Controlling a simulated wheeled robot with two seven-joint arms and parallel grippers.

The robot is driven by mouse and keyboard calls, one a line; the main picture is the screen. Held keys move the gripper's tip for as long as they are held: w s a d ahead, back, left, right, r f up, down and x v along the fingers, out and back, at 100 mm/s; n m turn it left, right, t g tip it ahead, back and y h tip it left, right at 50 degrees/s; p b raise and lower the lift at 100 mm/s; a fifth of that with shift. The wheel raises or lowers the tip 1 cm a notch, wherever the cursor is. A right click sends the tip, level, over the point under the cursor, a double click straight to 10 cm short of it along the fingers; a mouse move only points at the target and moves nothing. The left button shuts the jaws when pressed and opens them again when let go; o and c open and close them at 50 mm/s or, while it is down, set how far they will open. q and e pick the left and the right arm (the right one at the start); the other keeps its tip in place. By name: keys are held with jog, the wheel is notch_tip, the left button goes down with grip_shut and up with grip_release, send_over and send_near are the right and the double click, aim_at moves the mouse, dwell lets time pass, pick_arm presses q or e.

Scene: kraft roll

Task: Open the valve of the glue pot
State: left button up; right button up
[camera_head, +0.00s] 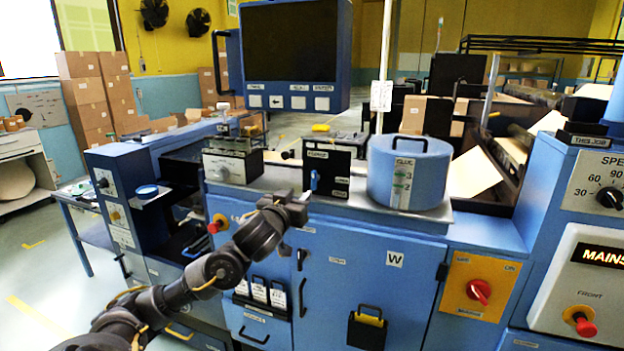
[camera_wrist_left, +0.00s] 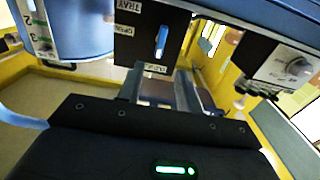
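The glue pot (camera_head: 408,172) is a blue cylinder with a black top handle and a level gauge on its front. It stands on the grey counter; part of it shows in the left wrist view (camera_wrist_left: 78,28). Left of it is a black box (camera_head: 340,160) with a small blue lever (camera_head: 314,180), which stands about upright. My right gripper is not in view.
A black-and-white dial box (camera_head: 232,163) stands left of the lever box. A monitor (camera_head: 292,45) hangs above the counter. Blue cabinet doors (camera_head: 350,270) lie below, with a red rotary switch (camera_head: 479,291) at right. Open air lies before the lever.

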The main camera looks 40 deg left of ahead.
aim_at(313, 180)
pick_arm(q)
jog(key=p+x, duration=0.4)
jog(key=x, duration=0.6)
jog(key=shift+w+a, duration=0.2)
jog(key=shift+w, duration=0.25)
jog(key=shift+f, duration=0.1)
grip_shut()
